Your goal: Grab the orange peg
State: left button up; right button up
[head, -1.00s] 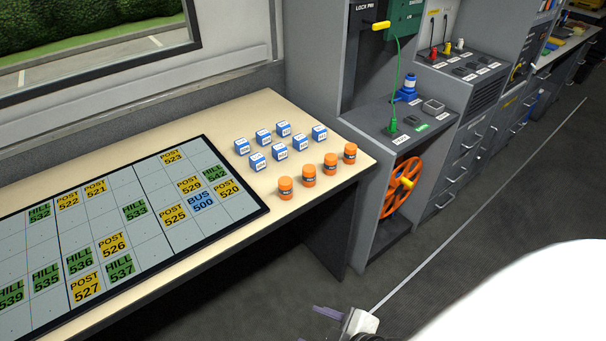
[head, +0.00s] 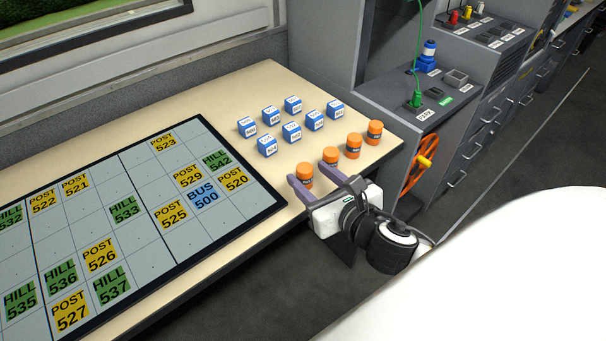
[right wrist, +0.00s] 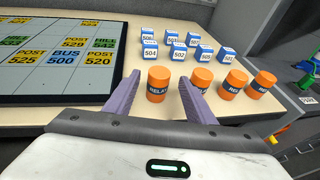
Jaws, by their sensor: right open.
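Several orange pegs, short cylinders with a dark band, stand upright in a slanting row along the right end of the table. The nearest orange peg (head: 305,171) is by the fingertips of my right gripper (head: 307,176). In the right wrist view this peg (right wrist: 157,84) shows between the two purple fingers, its band reading "RELAY". The gripper (right wrist: 157,88) is open and holds nothing; I cannot tell whether a finger touches the peg. A second orange peg (right wrist: 202,78) stands just beyond the right finger. My left gripper is not in view.
Several blue-and-white numbered blocks (head: 292,131) stand behind the pegs. A dark board with labelled tiles (head: 130,255) lies on the table (head: 90,135) to the left. A grey cabinet (head: 430,115) with an orange wheel (head: 412,172) stands at the right.

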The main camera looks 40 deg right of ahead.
jog(key=x, duration=0.6)
jog(key=shift+w+f, duration=0.1)
jog(key=shift+w, duration=0.3)
jog(key=shift+a, duration=0.1)
jog(key=c, duration=1.2)
jog(key=shift+o, duration=0.2)
